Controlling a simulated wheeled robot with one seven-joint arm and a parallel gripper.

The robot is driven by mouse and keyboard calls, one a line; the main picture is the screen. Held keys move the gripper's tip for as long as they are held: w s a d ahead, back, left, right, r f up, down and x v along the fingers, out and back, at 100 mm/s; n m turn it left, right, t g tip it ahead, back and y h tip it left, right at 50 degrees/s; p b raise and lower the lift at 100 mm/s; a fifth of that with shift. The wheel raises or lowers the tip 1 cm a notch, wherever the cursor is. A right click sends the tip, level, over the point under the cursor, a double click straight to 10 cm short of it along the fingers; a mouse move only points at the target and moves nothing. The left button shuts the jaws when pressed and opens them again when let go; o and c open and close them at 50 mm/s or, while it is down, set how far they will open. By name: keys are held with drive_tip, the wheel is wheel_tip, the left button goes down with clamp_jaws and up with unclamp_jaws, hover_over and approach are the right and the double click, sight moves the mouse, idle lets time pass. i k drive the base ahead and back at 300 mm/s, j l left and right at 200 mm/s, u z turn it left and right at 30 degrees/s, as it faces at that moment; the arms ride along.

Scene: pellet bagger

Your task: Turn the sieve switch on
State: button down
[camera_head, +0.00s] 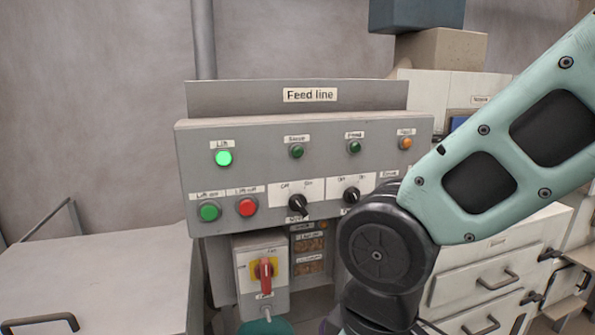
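A grey control panel (240,175) marked "Feed line" faces me. It carries two black rotary knobs on white OFF/ON plates. The left knob (298,206) has a small label under it that seems to read "Sieve". Its pointer looks tilted toward the upper left, the OFF side, but it is small. The right knob (351,195) has its lower label partly hidden by my arm. The lamp under a label that seems to read "Sieve" (297,152) is dark green and unlit. My arm crosses the right side and covers the panel's lower right. My gripper's fingers do not show.
The lift lamp (223,158) glows green. A green button (209,211) and a red button (247,208) are left of the knobs. A red-handled switch on a yellow plate (265,274) is below. A grey cabinet (100,270) stands left, white drawers (480,285) right.

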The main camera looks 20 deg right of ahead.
sight(298, 202)
drive_tip(key=k+j+u, duration=0.25)
drive_tip(key=j, duration=0.5)
drive_tip(key=j+u, duration=0.2)
drive_tip(key=j, duration=0.5)
